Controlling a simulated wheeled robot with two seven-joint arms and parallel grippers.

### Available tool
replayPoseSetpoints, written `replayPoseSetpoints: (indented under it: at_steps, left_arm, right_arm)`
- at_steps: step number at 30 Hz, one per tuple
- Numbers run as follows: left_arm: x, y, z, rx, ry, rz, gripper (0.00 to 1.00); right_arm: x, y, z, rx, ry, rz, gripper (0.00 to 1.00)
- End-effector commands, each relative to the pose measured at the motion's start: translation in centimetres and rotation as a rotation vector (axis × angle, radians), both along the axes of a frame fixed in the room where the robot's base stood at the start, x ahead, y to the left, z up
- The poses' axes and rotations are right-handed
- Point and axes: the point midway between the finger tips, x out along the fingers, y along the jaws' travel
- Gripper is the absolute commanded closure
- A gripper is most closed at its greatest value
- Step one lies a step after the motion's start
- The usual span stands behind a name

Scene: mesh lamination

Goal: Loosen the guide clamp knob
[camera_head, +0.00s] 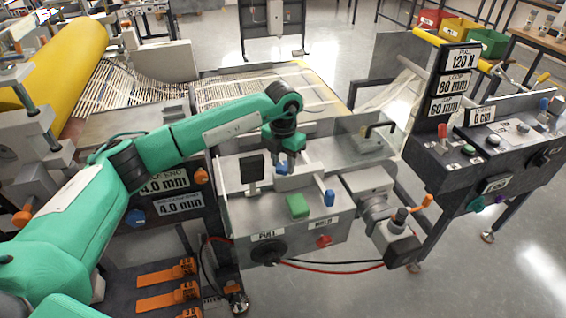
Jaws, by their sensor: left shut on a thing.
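My left arm reaches in from the left, and its gripper (285,155) points down over the top of the grey machine box (240,215) in the middle. The gripper is shut on a small blue knob (282,168), which looks like the guide clamp knob. The fingers are small and partly hidden by the wrist. A second blue knob (329,197) stands to the right and nearer on the same box, apart from the gripper. My right gripper is not in view.
A black upright block (252,168) stands left of the gripper, and a green block (297,205) sits in front. A clear panel (365,140) and a black handle (380,127) are to the right. The control panel (490,140) is farther right.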

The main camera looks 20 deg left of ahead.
Motion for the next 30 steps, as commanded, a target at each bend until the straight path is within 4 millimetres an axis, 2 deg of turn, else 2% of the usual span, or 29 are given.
replayPoseSetpoints:
  at_steps: [13,14,16,26,30]
  left_arm:
    - [0.1,0.0,0.1,-0.001,-0.003,0.012,0.85]
    - [0.1,0.0,0.2,-0.001,-0.003,0.012,0.56]
    - [0.1,0.0,0.1,-0.001,-0.003,0.012,0.42]
    - [0.0,0.0,0.2,-0.001,-0.002,0.010,0.40]
    - [0.2,0.0,1.6,-0.001,-0.006,0.010,0.40]
  right_arm:
    - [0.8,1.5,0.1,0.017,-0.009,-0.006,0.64]
    - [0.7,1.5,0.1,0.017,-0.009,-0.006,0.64]
    - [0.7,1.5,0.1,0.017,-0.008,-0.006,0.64]
    - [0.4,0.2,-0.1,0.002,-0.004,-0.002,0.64]
    - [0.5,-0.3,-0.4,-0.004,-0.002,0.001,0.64]
